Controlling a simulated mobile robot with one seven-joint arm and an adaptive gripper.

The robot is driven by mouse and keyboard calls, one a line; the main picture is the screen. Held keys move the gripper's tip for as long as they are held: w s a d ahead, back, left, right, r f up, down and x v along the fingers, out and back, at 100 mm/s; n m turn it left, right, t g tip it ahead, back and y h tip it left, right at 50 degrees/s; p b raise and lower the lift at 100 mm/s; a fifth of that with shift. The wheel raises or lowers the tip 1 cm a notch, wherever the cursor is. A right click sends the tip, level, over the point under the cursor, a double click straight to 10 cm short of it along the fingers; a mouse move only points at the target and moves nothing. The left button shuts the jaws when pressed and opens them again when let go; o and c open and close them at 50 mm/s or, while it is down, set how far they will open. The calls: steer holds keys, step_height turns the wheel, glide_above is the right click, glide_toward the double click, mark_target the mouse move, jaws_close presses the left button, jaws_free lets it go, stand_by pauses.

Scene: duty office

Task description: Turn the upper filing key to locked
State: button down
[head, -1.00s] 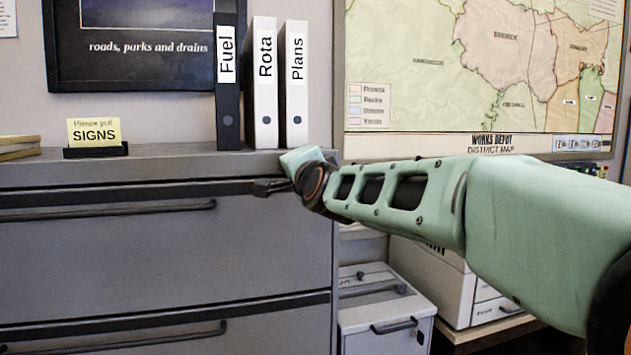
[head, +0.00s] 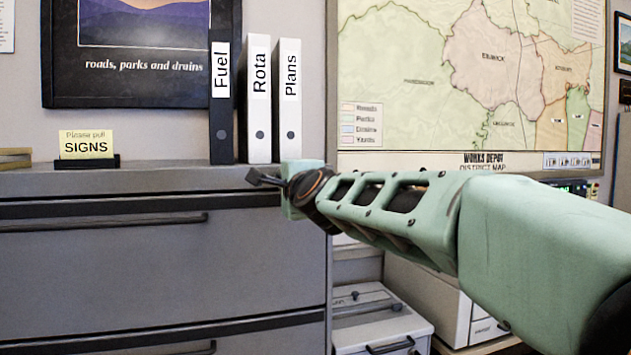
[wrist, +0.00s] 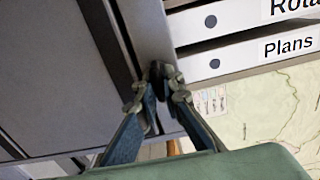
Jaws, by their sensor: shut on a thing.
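The grey filing cabinet (head: 120,265) stands at the left in the head view. My gripper (head: 262,180) is at its upper right front, just below the top edge. In the wrist view my gripper (wrist: 160,76) has its fingertips close together against the cabinet's front edge (wrist: 150,35). It is shut on a small dark piece between the tips, which fits the upper filing key. The key's shape and angle are mostly hidden by the fingers, so I cannot tell whether it stands at locked.
Binders marked Fuel (head: 221,120), Rota (head: 258,110) and Plans (head: 288,110) stand on the cabinet top, close behind my gripper. A yellow SIGNS card (head: 86,145) is at the left. A district map (head: 420,90) hangs behind. A smaller low cabinet (head: 375,322) stands below my arm.

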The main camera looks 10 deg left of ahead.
steer(key=shift+r, duration=0.1)
steer(key=c, duration=2.1)
jaws_free()
